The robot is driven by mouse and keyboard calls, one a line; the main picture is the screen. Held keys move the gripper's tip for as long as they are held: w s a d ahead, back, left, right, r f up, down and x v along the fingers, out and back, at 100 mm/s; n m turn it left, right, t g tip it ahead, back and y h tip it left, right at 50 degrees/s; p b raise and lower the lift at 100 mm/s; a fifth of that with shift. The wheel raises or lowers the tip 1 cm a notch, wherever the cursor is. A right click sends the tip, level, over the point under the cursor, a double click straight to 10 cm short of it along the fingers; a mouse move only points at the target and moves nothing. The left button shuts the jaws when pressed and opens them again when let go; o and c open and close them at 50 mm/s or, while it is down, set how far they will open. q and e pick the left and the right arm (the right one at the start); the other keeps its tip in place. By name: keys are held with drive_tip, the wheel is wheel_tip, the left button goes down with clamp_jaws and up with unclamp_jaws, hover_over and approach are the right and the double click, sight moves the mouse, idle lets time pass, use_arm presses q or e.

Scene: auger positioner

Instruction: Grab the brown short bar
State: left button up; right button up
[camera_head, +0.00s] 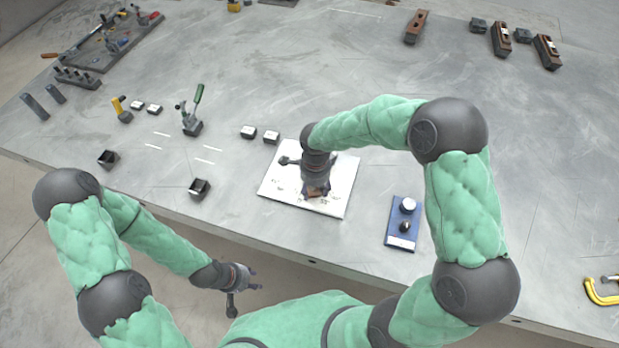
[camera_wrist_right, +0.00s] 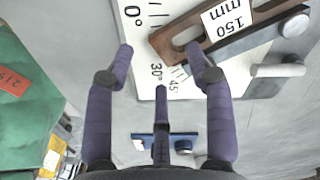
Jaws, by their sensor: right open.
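A brown slotted bar (camera_wrist_right: 225,30) with a white "150 mm" label lies slantwise across the white angle-marked board (camera_wrist_right: 135,75). In the head view only a small brown part (camera_head: 318,194) shows beneath my right gripper (camera_head: 314,188). In the right wrist view that gripper (camera_wrist_right: 159,60) is open and empty. Its right finger overlaps the bar's near end in the picture; whether they touch I cannot tell. Another brown bar (camera_head: 416,26) lies alone at the table's far side. My left gripper (camera_head: 245,288) hangs off the table's front edge, its fingers apart and empty.
A blue plate with knobs (camera_head: 403,224) lies right of the board (camera_head: 338,197). Two small blocks (camera_head: 259,134) sit behind it. A green-handled clamp (camera_head: 192,112) stands to the left. Two dark blocks with brown tops (camera_head: 503,38) (camera_head: 547,51) are at the back right. The middle back is clear.

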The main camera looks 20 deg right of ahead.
wheel_tip(320, 180, down, 3)
drive_tip(key=shift+r+b, duration=0.1)
drive_tip(key=shift+b, duration=0.2)
drive_tip(key=shift+w+r, duration=0.1)
clamp_jaws()
